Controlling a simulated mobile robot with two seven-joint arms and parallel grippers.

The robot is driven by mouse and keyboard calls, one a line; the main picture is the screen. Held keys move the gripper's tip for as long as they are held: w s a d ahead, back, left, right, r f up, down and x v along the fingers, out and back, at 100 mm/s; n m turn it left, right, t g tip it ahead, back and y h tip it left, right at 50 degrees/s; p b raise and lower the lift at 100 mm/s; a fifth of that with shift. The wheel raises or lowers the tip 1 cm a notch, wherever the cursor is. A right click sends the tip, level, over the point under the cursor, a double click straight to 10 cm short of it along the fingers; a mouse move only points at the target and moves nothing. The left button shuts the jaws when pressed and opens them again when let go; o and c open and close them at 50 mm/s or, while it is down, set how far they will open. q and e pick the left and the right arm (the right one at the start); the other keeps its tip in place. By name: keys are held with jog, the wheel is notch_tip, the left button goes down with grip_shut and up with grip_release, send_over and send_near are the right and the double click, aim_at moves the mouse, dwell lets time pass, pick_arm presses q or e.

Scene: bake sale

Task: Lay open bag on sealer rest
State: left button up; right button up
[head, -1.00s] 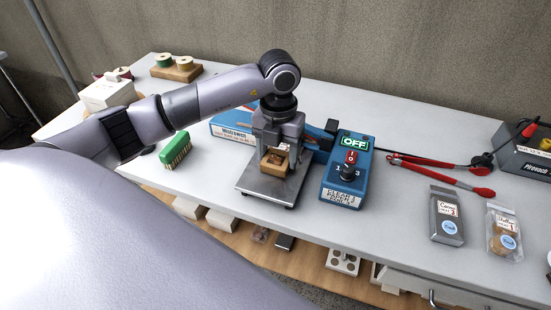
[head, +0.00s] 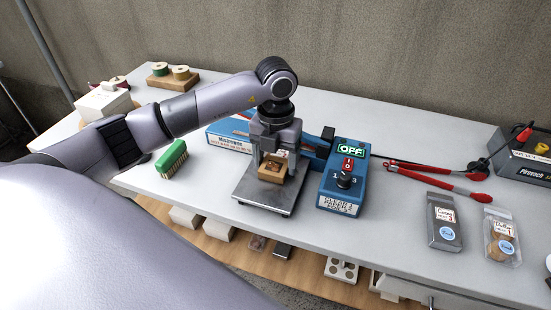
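The open bag (head: 271,170), brown with dark contents showing in its mouth and a small white label, is at the bare metal rest plate (head: 254,200) of the blue sealer (head: 338,195). It looks upright; whether its base touches the plate is hard to tell. My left gripper (head: 275,153) is above and behind the bag, pointing down, with its fingers around the bag's far part. Whether the fingers press on it is unclear. The sealer's green display reads OFF. My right gripper is out of view.
A green brush (head: 172,158) lies left of the sealer. Red-handled tongs (head: 440,171) and two filled bags, a grey one (head: 443,222) and a clear one (head: 501,235), lie to the right. A spool stand (head: 172,77) stands at the back left. The right front tabletop is partly clear.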

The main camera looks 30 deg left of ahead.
pick_arm(q)
jog(key=shift+w+r, duration=0.15)
jog(key=shift+r, duration=0.35)
notch_tip(320, 180, up, 6)
jog(key=shift+r, duration=0.1)
jog(key=shift+s, duration=0.25)
